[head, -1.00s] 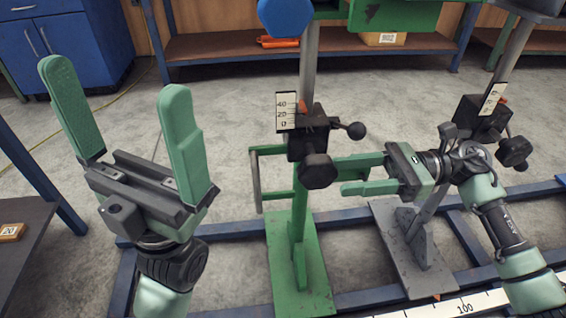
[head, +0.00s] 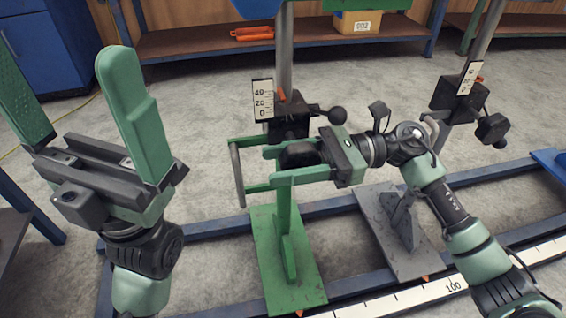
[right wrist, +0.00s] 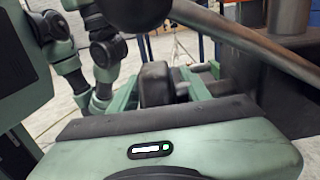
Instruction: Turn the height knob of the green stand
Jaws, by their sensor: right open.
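The green stand (head: 285,222) rises from a green base plate, with a black clamp block (head: 290,126) on its grey post. The black height knob (head: 302,154) faces me from the block and is partly covered by my right gripper. My right gripper (head: 270,168) is open, with its green fingers on either side of the knob. In the right wrist view the dark knob (right wrist: 155,84) sits between the two fingers; contact cannot be told. My left gripper (head: 62,75) is open and empty at the left, away from the stand.
A black ball-ended lever (head: 336,115) sticks out right of the clamp block, close above my right gripper. A white scale (head: 262,100) is at its left. A grey stand (head: 398,225) stands to the right. Blue floor rails run under both stands.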

